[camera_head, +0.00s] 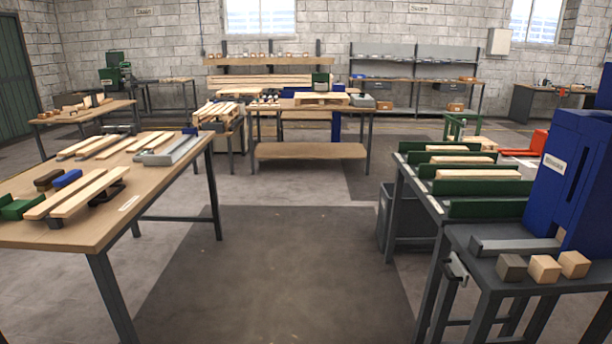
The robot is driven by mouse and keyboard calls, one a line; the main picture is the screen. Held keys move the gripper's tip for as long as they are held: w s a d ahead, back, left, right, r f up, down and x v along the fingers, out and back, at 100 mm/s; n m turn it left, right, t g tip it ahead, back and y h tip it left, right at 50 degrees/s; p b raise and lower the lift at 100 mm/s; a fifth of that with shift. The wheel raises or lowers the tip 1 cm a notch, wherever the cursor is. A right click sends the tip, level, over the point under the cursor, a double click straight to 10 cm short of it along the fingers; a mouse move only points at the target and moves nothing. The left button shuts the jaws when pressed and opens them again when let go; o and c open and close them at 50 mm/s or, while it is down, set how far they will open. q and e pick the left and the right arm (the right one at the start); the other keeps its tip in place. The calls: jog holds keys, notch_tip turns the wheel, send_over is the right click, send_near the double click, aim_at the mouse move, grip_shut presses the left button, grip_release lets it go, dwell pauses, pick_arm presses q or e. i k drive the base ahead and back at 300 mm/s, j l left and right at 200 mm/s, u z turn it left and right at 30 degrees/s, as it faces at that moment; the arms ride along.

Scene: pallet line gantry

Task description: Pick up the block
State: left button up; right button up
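Three small blocks stand in a row on the dark metal table at the right front. The left one is a dark grey-brown block (511,267). Beside it are a light wooden block (544,268) and another light wooden block (574,264) at the right. They sit in front of a tall blue box (570,185) with a white label. I cannot tell which block the task means. Neither of my grippers is in view.
The dark metal table (497,282) also bears a grey bar (512,246). Behind it a rack with green dividers (485,209) holds wooden boards. A wooden workbench (110,222) with slats stands at left. The floor mat (275,270) between is clear.

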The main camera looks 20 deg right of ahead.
aim_at(575, 266)
jog(key=i+l+z, duration=0.1)
jog(key=z, duration=0.25)
jog(key=i+z, duration=0.5)
jog(key=z, duration=0.25)
